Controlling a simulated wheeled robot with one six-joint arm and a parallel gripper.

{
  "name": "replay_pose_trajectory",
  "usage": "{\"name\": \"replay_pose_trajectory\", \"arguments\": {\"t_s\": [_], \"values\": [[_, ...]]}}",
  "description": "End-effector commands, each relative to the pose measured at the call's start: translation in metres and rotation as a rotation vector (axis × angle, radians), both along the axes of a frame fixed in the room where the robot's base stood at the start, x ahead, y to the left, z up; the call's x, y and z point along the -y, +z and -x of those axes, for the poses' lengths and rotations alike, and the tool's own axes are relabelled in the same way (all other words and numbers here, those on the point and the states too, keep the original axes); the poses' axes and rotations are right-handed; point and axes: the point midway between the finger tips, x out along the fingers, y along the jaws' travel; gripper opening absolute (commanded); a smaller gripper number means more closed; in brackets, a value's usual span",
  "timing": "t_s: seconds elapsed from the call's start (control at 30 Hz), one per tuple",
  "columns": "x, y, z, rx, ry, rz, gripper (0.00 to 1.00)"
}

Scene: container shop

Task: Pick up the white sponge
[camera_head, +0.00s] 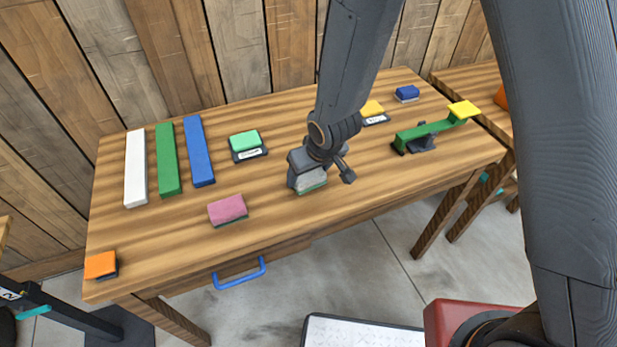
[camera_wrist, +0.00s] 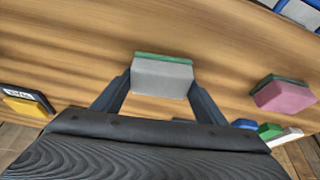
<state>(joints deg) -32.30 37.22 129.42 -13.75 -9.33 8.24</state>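The white sponge (camera_head: 311,180), pale grey-white with a green layer, is on the table near its front edge. In the wrist view the sponge (camera_wrist: 162,77) shows between the fingertips, its green layer along the far edge. My gripper (camera_head: 320,175) is just above and around it with the fingers spread, one to each side. In the head view a gap shows between the right finger and the sponge. In the wrist view the fingertips (camera_wrist: 161,84) look close to its sides; contact cannot be told. My gripper partly hides the sponge in the head view.
A pink sponge (camera_head: 228,210) and a green sponge on a labelled base (camera_head: 246,145) lie to the left. A yellow block (camera_head: 372,108) and a green bar on a stand (camera_head: 430,133) are to the right. Long white, green and blue blocks (camera_head: 199,150) lie at far left.

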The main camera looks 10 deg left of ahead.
Motion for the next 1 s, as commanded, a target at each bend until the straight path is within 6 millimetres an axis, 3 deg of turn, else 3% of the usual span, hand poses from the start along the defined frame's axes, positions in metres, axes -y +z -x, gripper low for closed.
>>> {"name": "replay_pose_trajectory", "arguments": {"t_s": [0.17, 0.47, 0.73, 1.0], "values": [[0.0, 0.0, 0.0, 0.0, 0.0, 0.0, 0.41], [0.0, 0.009, 0.0, 0.0, 0.0, -0.001, 0.41], [0.0, 0.058, 0.001, 0.003, 0.002, 0.0, 0.41], [0.0, 0.088, 0.001, -0.001, 0.001, 0.001, 0.41]]}}
